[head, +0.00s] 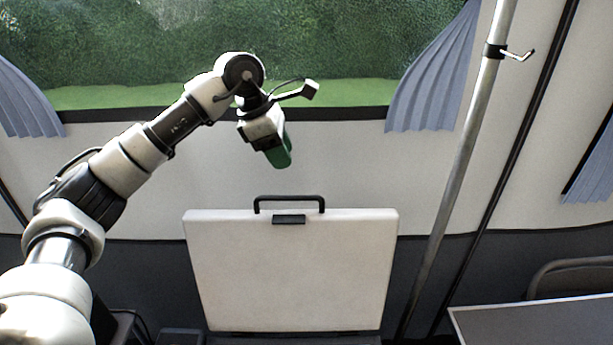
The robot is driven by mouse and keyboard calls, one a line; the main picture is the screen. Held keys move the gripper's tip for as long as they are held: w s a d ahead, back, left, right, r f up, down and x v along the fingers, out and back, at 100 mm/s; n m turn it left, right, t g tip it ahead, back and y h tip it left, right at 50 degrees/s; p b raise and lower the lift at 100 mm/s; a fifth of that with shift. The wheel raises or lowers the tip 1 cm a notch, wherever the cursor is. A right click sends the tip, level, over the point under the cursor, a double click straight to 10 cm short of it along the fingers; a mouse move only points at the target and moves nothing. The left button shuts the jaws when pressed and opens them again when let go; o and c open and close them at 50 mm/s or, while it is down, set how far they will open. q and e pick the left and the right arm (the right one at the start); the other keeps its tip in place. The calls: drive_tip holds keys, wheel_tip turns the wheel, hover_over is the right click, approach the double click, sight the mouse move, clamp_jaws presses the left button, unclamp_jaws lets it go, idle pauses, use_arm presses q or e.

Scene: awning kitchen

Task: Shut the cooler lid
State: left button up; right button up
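The cooler lid (292,270) stands raised, nearly upright, in the lower middle of the head view. It is a white panel with a black handle (289,198) on its top edge and a dark latch just below that. The cooler's body is mostly out of view below the picture. My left gripper (282,158) hangs above the lid's top edge, apart from it, with its green fingers pointing down. The fingers overlap from this side, so I cannot tell if they are open or shut. My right gripper is not in view.
A metal pole (460,170) with a hook rises to the right of the lid. A grey table (535,322) and part of a chair (575,275) are at the lower right. A wall with a window and blue curtains (437,75) is behind.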

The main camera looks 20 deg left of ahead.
use_arm(q)
drive_tip(key=x, duration=0.3)
drive_tip(key=p+x, duration=0.1)
drive_tip(key=x, duration=0.2)
drive_tip(key=p+x, duration=0.1)
drive_tip(key=x, duration=0.3)
drive_tip(key=shift+s+d+f, duration=0.1)
drive_tip(key=shift+s, duration=0.2)
drive_tip(key=shift+c, duration=0.3)
clamp_jaws()
